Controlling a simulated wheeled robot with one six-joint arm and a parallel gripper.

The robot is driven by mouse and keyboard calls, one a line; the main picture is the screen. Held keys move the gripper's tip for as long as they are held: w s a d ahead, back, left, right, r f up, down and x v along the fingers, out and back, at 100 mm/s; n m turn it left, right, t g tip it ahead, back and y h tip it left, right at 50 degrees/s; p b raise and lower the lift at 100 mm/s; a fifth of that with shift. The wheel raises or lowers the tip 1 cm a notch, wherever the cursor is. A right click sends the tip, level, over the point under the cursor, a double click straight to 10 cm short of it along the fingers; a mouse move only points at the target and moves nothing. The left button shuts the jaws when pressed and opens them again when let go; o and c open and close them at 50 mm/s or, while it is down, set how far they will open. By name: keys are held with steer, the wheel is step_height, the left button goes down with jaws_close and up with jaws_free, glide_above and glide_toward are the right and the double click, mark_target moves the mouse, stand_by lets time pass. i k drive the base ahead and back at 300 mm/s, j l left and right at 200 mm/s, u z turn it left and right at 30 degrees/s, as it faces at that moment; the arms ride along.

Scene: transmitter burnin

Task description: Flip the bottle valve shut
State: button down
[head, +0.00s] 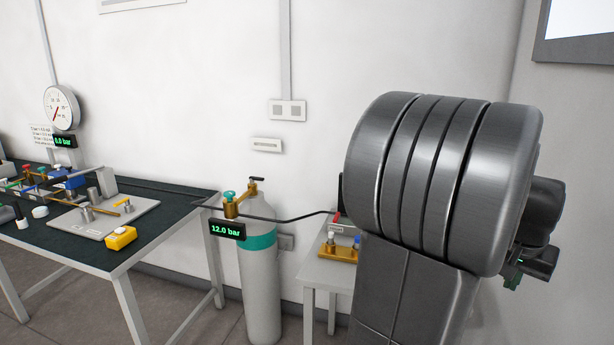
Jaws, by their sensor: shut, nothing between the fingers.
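The grey gas bottle (262,290) with a teal band stands on the floor between the two tables. At its top is the bottle valve (254,185), brass with a small dark handle that looks roughly level. A brass regulator with a teal knob (229,197) sits to its left, above a display (227,230) reading 12.0 bar. My gripper (514,274) shows only in part at the far right, behind my large grey arm link. It is shut and empty, well apart from the bottle. Its fingertips are mostly hidden.
My arm blocks the right side.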

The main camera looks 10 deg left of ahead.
mark_target(251, 179)
steer(key=i+j+u, duration=0.15)
steer(key=i+j, duration=0.25)
steer(key=i+j+u, duration=0.2)
steer(key=i+j, duration=0.25)
steer(key=i+j+u, duration=0.15)
steer(key=i+j, duration=0.3)
steer(key=i+j+u, duration=0.2)
steer(key=i, duration=0.3)
steer(key=i+j+u, duration=0.15)
steer(key=i+j, duration=0.15)
steer(key=i, duration=0.2)
